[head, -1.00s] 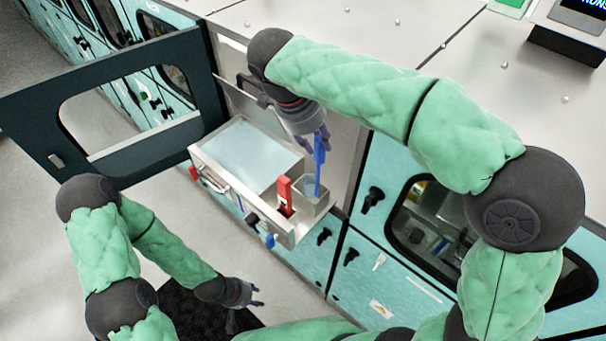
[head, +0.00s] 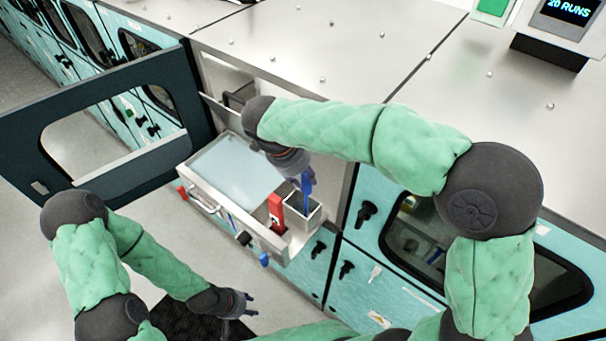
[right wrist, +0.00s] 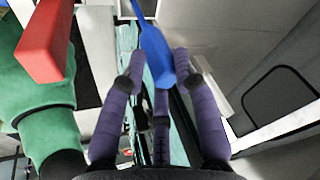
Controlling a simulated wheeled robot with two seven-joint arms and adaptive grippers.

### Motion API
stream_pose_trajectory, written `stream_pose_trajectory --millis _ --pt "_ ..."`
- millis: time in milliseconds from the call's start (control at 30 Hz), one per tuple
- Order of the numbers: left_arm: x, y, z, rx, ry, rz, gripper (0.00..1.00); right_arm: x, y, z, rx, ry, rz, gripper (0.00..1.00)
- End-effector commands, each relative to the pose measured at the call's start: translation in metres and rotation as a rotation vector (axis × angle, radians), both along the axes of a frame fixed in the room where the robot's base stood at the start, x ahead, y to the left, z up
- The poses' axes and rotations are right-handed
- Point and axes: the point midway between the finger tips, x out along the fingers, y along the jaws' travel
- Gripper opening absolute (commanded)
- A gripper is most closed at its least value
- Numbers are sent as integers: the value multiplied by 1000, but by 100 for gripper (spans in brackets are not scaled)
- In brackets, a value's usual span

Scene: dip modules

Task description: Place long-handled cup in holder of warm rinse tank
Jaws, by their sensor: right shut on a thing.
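The rinse tank (head: 190,168) is a pulled-out steel basin of pale liquid in the head view. At its right end stands a small square steel holder (head: 303,228). My right gripper (head: 304,180) is shut on the upper part of the blue handle (head: 306,197) of the long-handled cup, above the holder. The blue handle runs down into the holder's opening, roughly upright; the cup's lower end is hidden. The right wrist view shows the blue handle (right wrist: 156,55) between the purple fingers (right wrist: 160,95). My left gripper (head: 248,303) is empty, its fingers apart, low and away from the tank.
A red handle (head: 276,210) stands beside the holder, near the blue one; it also shows in the right wrist view (right wrist: 45,40). An open dark door (head: 100,165) stands left of the tank. The steel top (head: 330,50) behind is mostly clear.

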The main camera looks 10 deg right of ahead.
Motion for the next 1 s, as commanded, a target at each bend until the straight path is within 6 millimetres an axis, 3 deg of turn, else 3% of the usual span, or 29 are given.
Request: stream_pose_trajectory --millis 367,400,500,867,1000 --pt "0 0 -3 0 0 0 40 0 0 -6 1 -2 0 0" --pt "0 0 -4 0 0 0 40 0 0 -6 0 -1 -1 33" --pt "0 0 -3 0 0 0 40 0 0 -5 0 -1 0 54" --pt "0 0 -1 0 0 0 40 0 0 -3 0 -1 0 54" --pt "0 0 0 0 -1 0 40 0 4 7 1 -4 1 54"
